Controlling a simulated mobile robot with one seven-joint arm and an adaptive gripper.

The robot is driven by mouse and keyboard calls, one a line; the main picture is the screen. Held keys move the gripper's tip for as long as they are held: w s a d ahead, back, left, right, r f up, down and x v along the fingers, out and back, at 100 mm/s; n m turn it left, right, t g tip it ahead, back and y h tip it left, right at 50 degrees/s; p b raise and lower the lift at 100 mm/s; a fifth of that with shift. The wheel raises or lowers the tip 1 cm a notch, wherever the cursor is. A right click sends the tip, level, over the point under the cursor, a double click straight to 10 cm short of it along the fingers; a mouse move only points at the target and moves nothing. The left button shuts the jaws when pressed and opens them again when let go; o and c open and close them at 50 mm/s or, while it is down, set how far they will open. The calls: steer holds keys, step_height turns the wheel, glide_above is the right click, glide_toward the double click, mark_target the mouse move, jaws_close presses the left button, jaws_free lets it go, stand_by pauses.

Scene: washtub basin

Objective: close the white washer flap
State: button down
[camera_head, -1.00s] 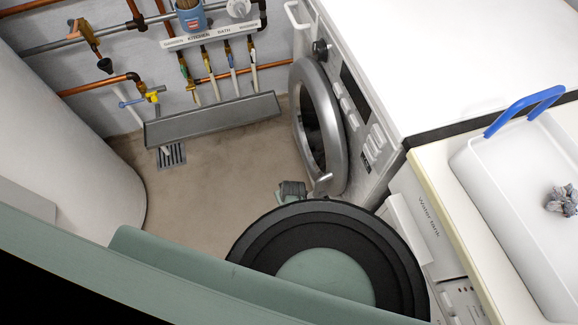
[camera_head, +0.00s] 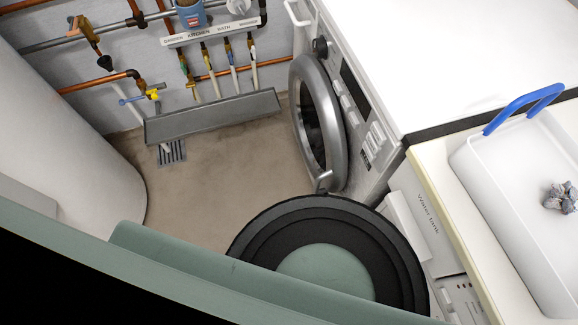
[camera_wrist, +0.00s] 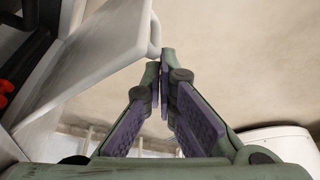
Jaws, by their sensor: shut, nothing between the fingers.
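The white washer flap (camera_wrist: 112,45) shows large in the wrist view as a panel standing out from the machine, with a small rounded tab at its edge. A white panel (camera_head: 407,226) beside the "Water tank" front in the head view seems to be the same flap, partly hidden by my arm. My gripper (camera_wrist: 163,62) is shut and empty. Its fingertips are close beside the flap's tab in the wrist view; I cannot tell if they touch. In the head view the gripper is hidden behind the black round part of my arm.
The washer's round grey door (camera_head: 320,122) stands ajar above the flap. A white tray (camera_head: 520,200) with a blue handle sits on the counter at right. A grey trough (camera_head: 212,117) and pipes line the back wall.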

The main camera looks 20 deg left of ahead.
steer(key=shift+s+d, duration=0.1)
steer(key=shift+d, duration=0.9)
